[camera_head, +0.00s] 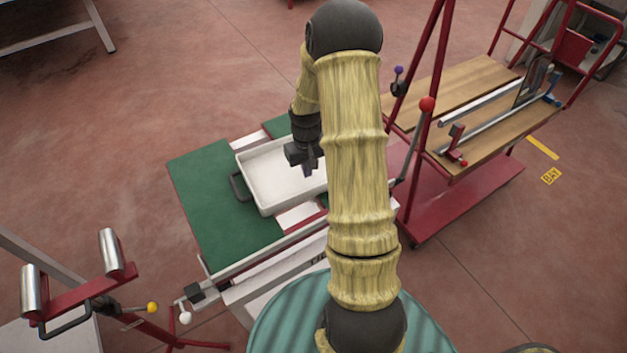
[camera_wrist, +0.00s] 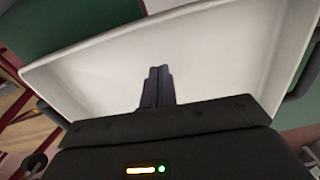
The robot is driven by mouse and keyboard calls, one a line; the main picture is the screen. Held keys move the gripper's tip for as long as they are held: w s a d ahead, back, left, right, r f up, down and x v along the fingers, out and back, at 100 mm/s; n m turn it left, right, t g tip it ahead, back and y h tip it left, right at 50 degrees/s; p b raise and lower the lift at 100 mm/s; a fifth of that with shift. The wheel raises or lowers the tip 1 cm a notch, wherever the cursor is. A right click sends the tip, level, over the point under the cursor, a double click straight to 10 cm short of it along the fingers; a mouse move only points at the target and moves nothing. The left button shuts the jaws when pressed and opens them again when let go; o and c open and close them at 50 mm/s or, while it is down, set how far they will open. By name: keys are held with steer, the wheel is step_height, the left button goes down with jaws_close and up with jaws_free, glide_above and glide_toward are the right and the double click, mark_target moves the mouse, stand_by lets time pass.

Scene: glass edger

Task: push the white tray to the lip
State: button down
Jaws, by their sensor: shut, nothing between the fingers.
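The white tray (camera_head: 270,190) is a shallow rectangular tray with raised walls and a dark handle at its left end. It lies on the green-topped table, partly over a pale strip. My arm hides its right part in the head view. My gripper (camera_head: 309,170) points down over the tray's inside, its fingers together and empty. In the wrist view the shut fingers of my gripper (camera_wrist: 158,86) stand out against the white inside of the tray (camera_wrist: 215,55). I cannot tell whether the fingertips touch the tray.
The green table (camera_head: 215,225) has bare surface left of the tray. A metal rail (camera_head: 265,252) runs along its near edge. A red cart (camera_head: 460,195) with wooden boards stands at the right. A red stand with metal rollers (camera_head: 75,285) is at the lower left.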

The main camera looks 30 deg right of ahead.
mark_target(313, 182)
steer(key=shift+s+a+f+p, duration=0.1)
steer(key=shift+s+f+p, duration=0.15)
steer(key=shift+s, duration=0.75)
steer(key=shift+s+a+f+p, duration=0.15)
steer(key=shift+s+f, duration=0.2)
steer(key=shift+s, duration=0.6)
steer(key=shift+d, duration=0.1)
steer(key=shift+s, duration=0.1)
